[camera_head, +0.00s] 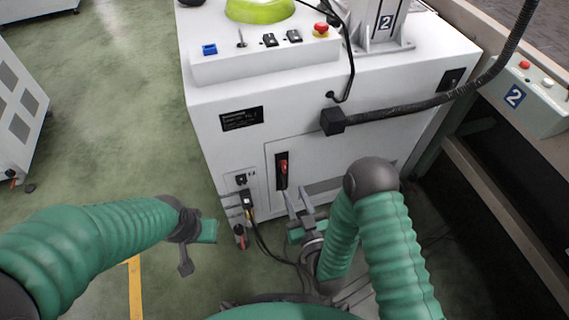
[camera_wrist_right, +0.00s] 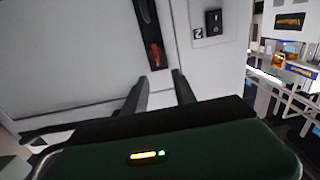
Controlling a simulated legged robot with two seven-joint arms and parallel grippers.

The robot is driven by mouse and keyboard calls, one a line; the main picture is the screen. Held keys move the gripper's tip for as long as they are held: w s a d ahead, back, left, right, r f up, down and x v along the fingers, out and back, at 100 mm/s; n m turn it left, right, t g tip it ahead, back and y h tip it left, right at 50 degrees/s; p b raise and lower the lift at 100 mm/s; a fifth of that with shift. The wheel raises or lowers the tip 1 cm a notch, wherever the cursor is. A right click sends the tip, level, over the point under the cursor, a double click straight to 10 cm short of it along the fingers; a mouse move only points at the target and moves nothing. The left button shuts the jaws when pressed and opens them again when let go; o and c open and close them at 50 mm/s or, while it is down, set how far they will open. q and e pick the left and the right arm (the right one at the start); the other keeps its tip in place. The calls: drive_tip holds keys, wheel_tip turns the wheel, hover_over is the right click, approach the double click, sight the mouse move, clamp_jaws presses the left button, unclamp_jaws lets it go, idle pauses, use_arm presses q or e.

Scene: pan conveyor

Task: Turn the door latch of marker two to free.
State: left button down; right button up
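The door latch is a red handle (camera_head: 283,167) in a dark upright slot on the front door of the white cabinet (camera_head: 240,170). In the right wrist view the red latch (camera_wrist_right: 155,54) lies at the lower end of the slot, just beyond the fingertips. A number 2 label (camera_wrist_right: 198,34) is beside it. My right gripper (camera_head: 294,192) is just below and in front of the latch, its two fingers apart with nothing between them; they also show in the right wrist view (camera_wrist_right: 160,78). My left gripper (camera_head: 187,250) hangs over the floor left of the cabinet; its fingers are unclear.
A black hose (camera_head: 430,101) runs from a block on the cabinet front to the upper right. Cables (camera_head: 262,238) and switches are left of the door. A beige rail with a number 2 box (camera_head: 540,105) is on the right.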

sight(285, 167)
drive_tip(key=b+x, duration=0.3)
drive_tip(key=x, duration=0.7)
drive_tip(key=shift+w+f, duration=0.1)
drive_tip(key=shift+w, duration=0.2)
drive_tip(key=shift+d, duration=0.2)
clamp_jaws()
